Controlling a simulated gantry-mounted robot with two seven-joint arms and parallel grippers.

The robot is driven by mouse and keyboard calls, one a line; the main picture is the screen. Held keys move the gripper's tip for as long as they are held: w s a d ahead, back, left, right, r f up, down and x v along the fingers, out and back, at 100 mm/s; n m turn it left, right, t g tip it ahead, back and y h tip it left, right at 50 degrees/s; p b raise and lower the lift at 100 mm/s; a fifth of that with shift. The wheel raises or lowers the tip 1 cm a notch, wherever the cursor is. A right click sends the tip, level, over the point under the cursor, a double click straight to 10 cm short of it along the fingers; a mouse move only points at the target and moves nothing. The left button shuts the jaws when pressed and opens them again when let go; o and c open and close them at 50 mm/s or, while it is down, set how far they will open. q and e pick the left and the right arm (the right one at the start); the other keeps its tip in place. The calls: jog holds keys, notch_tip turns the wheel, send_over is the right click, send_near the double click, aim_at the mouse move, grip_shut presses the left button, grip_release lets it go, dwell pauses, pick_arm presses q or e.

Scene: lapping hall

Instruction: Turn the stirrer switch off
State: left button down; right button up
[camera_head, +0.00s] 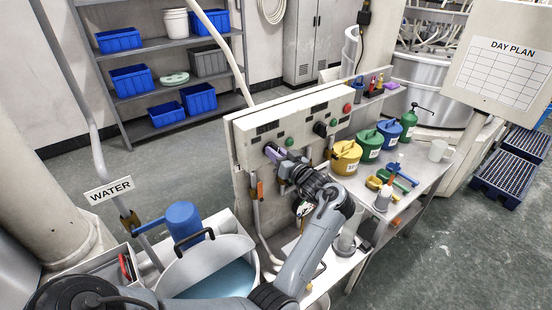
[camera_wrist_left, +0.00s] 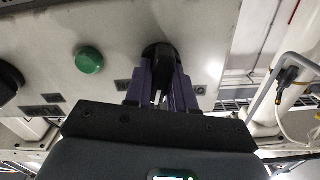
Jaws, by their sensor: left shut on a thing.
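A pale control panel (camera_head: 245,132) stands upright in the middle of the head view. It carries two black rotary knobs and green and red buttons. My left gripper (camera_head: 274,154) is at the panel's left part and hides the knob there. In the left wrist view its purple fingers are on both sides of that black knob (camera_wrist_left: 158,51), shut on it. A green button (camera_wrist_left: 89,60) is beside it, and the other black knob (camera_head: 320,129) is apart from the gripper. The labels are too small to read, so I cannot tell which knob is the stirrer switch. My right gripper is not in view.
A tub (camera_head: 191,270) of bluish liquid with a blue pump-like unit (camera_head: 184,222) stands at front left. Yellow, green and blue cans stand on the bench at right, with a yellow can (camera_head: 346,158) nearest the panel. A WATER sign (camera_head: 108,191) hangs at left.

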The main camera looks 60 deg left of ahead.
pick_arm(q)
jog(key=shift+n+b, duration=0.8)
jog(key=shift+n, duration=0.7)
jog(key=shift+r, duration=0.1)
jog(key=c, duration=1)
grip_release()
jog(key=shift+c, duration=0.2)
jog(key=shift+d, duration=0.1)
